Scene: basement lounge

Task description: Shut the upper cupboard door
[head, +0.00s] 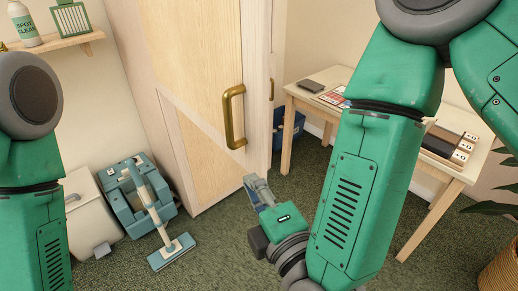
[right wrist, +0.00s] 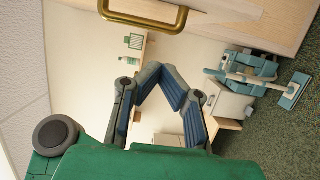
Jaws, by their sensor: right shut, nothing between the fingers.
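The upper cupboard door (head: 195,60) is a tall light-wood panel in the head view, with a brass bar handle (head: 233,118) near its right edge. The handle also crosses the top of the right wrist view (right wrist: 140,18). How far the door stands open cannot be told. My right gripper (head: 250,182) is below and a little right of the handle in the head view, apart from it. In the right wrist view its blue-padded fingers (right wrist: 158,72) meet at the tips, shut and empty. My left arm shows at the left edge; its gripper is out of view.
A second brass handle (head: 271,88) shows right of the door edge. A table (head: 440,168) with small items stands at the right. Green carpet (head: 215,235) lies clear between.

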